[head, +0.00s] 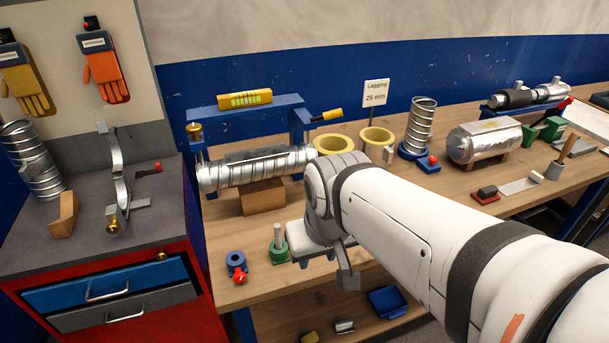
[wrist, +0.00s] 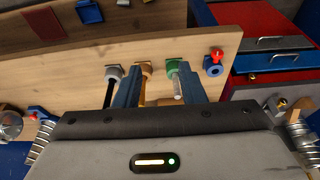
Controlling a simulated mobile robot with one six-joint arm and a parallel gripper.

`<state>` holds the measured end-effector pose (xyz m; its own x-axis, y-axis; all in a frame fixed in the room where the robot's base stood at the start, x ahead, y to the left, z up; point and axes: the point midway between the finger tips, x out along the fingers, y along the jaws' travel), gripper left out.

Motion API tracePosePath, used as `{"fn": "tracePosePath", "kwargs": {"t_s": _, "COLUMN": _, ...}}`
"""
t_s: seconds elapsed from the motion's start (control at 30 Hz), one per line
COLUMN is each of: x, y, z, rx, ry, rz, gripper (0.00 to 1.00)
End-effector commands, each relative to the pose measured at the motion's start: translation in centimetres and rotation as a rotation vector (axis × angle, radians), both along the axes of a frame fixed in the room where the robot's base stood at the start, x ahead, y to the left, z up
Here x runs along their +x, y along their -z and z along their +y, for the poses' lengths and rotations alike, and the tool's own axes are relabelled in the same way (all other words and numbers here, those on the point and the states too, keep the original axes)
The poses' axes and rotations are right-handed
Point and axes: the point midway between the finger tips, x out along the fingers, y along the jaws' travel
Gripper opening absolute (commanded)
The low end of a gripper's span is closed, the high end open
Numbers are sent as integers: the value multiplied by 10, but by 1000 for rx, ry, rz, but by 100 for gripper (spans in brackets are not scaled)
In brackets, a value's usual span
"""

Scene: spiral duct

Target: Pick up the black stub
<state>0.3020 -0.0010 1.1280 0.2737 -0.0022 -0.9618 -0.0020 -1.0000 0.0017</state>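In the wrist view the black stub (wrist: 109,93) rises from a grey round base and stands just outside my left-hand finger. My gripper (wrist: 159,70) is open, its two blue fingers apart. A brass-coloured stub (wrist: 144,88) on an orange-brown base and a pale metal stub (wrist: 178,87) on a green base show in the gap between the fingers. I cannot tell how far above them the fingertips are. In the head view my gripper (head: 326,268) hangs over the bench's front part, right of the green-based stub (head: 278,243). My arm hides the black stub there.
A blue holder with a red knob (head: 237,266) stands left of the green base. Behind are a spiral duct (head: 255,168) on a wooden block (head: 262,198) and yellow rings (head: 334,144). A lower shelf holds a blue bin (head: 387,302). A red cabinet (head: 120,322) borders the bench at left.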

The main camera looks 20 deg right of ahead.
Motion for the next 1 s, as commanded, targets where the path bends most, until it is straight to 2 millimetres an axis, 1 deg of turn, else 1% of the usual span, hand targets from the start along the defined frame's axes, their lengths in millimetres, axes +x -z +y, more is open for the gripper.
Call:
{"fn": "tracePosePath", "kwargs": {"t_s": 0.17, "x": 0, "y": 0, "z": 0, "rx": 0, "ry": 0, "rz": 0, "gripper": 36}}
{"fn": "tracePosePath", "kwargs": {"t_s": 0.27, "x": 1, "y": 0, "z": 0, "rx": 0, "ry": 1, "rz": 0, "gripper": 40}}
{"fn": "tracePosePath", "kwargs": {"t_s": 0.37, "x": 11, "y": -1, "z": -4, "rx": 1, "ry": 16, "rz": -4, "gripper": 40}}
{"fn": "tracePosePath", "kwargs": {"t_s": 0.47, "x": 37, "y": 0, "z": -21, "rx": 1, "ry": 63, "rz": -15, "gripper": 40}}
{"fn": "tracePosePath", "kwargs": {"t_s": 0.57, "x": 74, "y": 4, "z": -42, "rx": 1, "ry": 116, "rz": -34, "gripper": 40}}
{"fn": "tracePosePath", "kwargs": {"t_s": 0.6, "x": 89, "y": 7, "z": -52, "rx": 0, "ry": 138, "rz": -42, "gripper": 40}}
{"fn": "tracePosePath", "kwargs": {"t_s": 0.7, "x": 124, "y": 16, "z": -79, "rx": -4, "ry": 191, "rz": -65, "gripper": 40}}
{"fn": "tracePosePath", "kwargs": {"t_s": 0.8, "x": 151, "y": 25, "z": -104, "rx": -8, "ry": 235, "rz": -86, "gripper": 40}}
{"fn": "tracePosePath", "kwargs": {"t_s": 0.9, "x": 167, "y": 33, "z": -121, "rx": -12, "ry": 263, "rz": -99, "gripper": 40}}
{"fn": "tracePosePath", "kwargs": {"t_s": 1.0, "x": 176, "y": 38, "z": -131, "rx": -14, "ry": 277, "rz": -108, "gripper": 40}}
